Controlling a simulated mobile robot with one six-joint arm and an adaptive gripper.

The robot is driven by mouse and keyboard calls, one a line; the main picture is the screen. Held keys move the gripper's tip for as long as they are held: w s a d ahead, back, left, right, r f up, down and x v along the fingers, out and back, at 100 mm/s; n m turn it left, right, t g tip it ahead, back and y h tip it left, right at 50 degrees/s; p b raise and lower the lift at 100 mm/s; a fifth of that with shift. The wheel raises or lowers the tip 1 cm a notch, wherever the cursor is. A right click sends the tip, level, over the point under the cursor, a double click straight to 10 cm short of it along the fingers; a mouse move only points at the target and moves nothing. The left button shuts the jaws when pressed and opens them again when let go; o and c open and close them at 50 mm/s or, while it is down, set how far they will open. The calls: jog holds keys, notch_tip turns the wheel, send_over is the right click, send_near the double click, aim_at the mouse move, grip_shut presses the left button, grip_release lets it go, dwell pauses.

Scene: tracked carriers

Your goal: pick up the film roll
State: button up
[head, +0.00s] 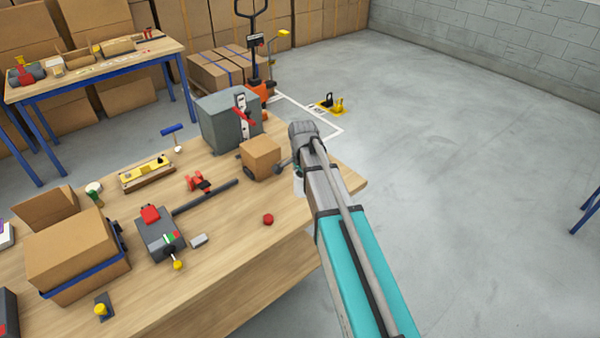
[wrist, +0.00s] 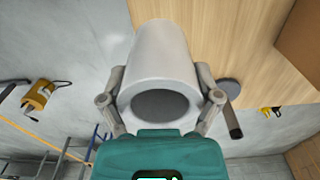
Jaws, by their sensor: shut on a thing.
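The film roll (wrist: 161,55) is a pale grey-white hollow cylinder in the middle of the wrist view, its dark open end towards the camera. My gripper (wrist: 160,80) has one finger on each side of the roll and is shut on it. In the head view only a small white part of the roll (head: 299,186) shows beside my arm, near the table's right end. My gripper (head: 285,164) is mostly hidden there by the wrist. I cannot tell whether the roll still touches the table.
A small cardboard box (head: 261,158) stands close to the left of my gripper, with a grey metal box (head: 228,122) behind it. A red knob (head: 268,219) lies nearer on the wooden table (head: 235,255). Open floor (head: 480,190) lies to the right.

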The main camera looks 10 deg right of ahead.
jog(key=s+r+p, duration=0.2)
jog(key=s+r, duration=0.1)
jog(key=s, duration=0.4)
jog(key=shift+a+r, duration=0.1)
jog(key=shift+a, duration=0.15)
dwell(0.7)
